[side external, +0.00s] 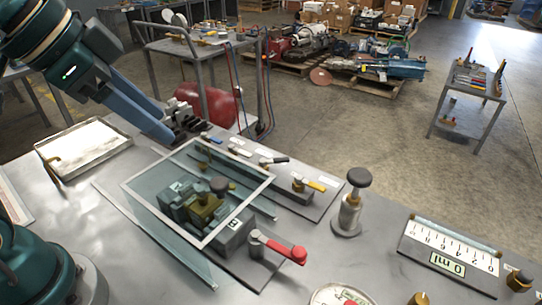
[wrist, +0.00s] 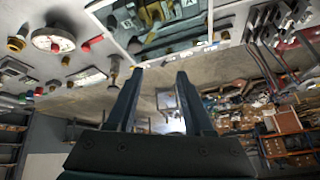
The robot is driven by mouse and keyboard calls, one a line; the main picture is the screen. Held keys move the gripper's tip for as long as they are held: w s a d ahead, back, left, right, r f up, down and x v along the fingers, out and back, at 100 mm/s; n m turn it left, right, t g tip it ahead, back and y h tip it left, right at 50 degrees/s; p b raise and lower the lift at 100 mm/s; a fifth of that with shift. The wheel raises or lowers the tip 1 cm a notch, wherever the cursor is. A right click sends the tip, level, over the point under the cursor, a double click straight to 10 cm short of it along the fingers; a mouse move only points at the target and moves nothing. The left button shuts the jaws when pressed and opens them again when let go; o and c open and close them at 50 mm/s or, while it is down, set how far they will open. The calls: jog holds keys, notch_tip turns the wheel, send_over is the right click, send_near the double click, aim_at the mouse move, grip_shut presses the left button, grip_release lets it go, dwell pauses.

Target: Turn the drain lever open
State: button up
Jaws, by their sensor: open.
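I cannot tell which lever is the drain lever. My gripper (side external: 190,122) is above the far left end of this row, near the blue handle, and appears apart from it. In the wrist view my gripper (wrist: 159,74) has its two fingers spread with nothing between them.
A clear guard with a pale frame (side external: 212,243) covers a green-grey block fixture (side external: 185,200). A black-knobbed post (side external: 348,215), a 0 ml scale (side external: 447,267) and a gauge (side external: 340,296) stand to the right. A shallow tray (side external: 83,150) lies left.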

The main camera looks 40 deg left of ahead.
jog(key=w+d+r+m+h, duration=0.2)
jog(key=w+d+r+m, duration=0.15)
jog(key=w, duration=0.65)
jog(key=m+g+h, duration=0.1)
jog(key=m+g, duration=0.2)
jog(key=m, duration=0.2)
send_over(317, 185)
jog(key=s+a, duration=0.1)
jog(key=a, duration=0.3)
notch_tip(317, 185, down, 10)
jog(key=shift+g, duration=0.8)
jog(key=x, duration=0.7)
jog(key=s+a+x, duration=0.1)
jog(key=x, duration=0.2)
jog(key=shift+f, duration=0.5)
jog(key=shift+w+d+f, duration=0.1)
jog(key=shift+d+f, duration=0.15)
jog(key=shift+f, duration=0.2)
